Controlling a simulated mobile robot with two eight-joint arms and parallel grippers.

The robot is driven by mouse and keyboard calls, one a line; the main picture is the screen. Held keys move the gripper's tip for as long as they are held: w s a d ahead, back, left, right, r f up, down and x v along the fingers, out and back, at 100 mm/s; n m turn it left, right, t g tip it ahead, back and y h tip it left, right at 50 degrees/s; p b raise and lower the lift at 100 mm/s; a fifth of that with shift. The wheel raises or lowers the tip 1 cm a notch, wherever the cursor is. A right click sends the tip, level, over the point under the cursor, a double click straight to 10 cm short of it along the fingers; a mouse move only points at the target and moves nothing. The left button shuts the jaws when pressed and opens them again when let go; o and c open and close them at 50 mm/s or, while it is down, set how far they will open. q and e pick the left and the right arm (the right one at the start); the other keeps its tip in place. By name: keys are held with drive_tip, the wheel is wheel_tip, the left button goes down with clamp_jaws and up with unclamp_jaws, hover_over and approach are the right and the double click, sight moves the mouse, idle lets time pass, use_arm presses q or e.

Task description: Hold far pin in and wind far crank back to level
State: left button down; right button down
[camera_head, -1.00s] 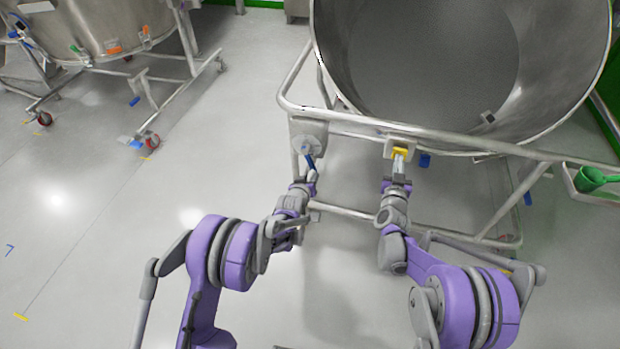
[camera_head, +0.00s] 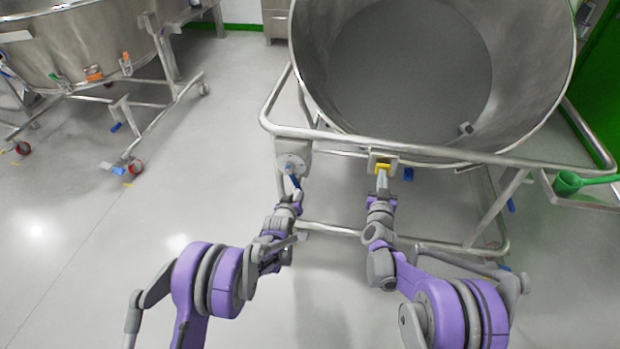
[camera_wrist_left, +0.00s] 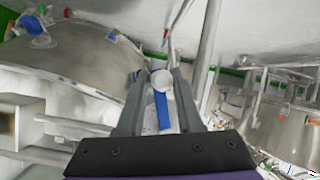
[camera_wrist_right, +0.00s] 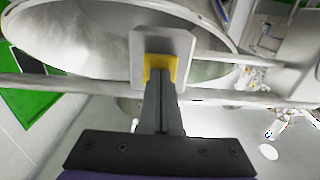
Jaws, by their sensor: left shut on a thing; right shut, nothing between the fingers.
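The far crank (camera_head: 293,168) is a grey disc with a blue arm and handle on the left of the tilted bowl's frame. My left gripper (camera_head: 297,196) is shut on the crank's handle; the left wrist view shows the blue arm (camera_wrist_left: 162,110) and the handle's round pale end (camera_wrist_left: 161,80) between the fingers. The far pin (camera_head: 385,168) sits in a yellow housing on a grey plate of the frame rail. My right gripper (camera_head: 383,182) is shut and empty, its tips against the yellow part (camera_wrist_right: 161,66). The fingers hide the pin itself.
The large steel bowl (camera_head: 410,70) leans with its open mouth towards me, inside a tubular frame (camera_head: 335,137). A tray with a green scoop (camera_head: 568,183) hangs at the right. Another wheeled vessel (camera_head: 75,45) stands at the left, with open floor between.

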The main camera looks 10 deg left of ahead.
use_arm(q)
drive_tip(key=shift+w+d+r, duration=0.1)
drive_tip(key=shift+d+r, duration=0.15)
drive_tip(key=shift+d, duration=0.2)
drive_tip(key=shift+d+r, duration=0.1)
drive_tip(key=shift+d, duration=0.45)
idle(0.7)
drive_tip(key=shift+s+d+r, duration=0.2)
drive_tip(key=shift+d+r, duration=0.35)
drive_tip(key=shift+d, duration=0.2)
drive_tip(key=shift+d+r, duration=0.55)
drive_tip(key=shift+r, duration=0.3)
drive_tip(key=shift+d+r, duration=0.5)
drive_tip(key=shift+r, duration=0.3)
idle(2.0)
use_arm(e)
drive_tip(key=shift+s+a, duration=0.1)
idle(1.0)
drive_tip(key=s, duration=0.7)
drive_tip(key=shift+s, duration=0.4)
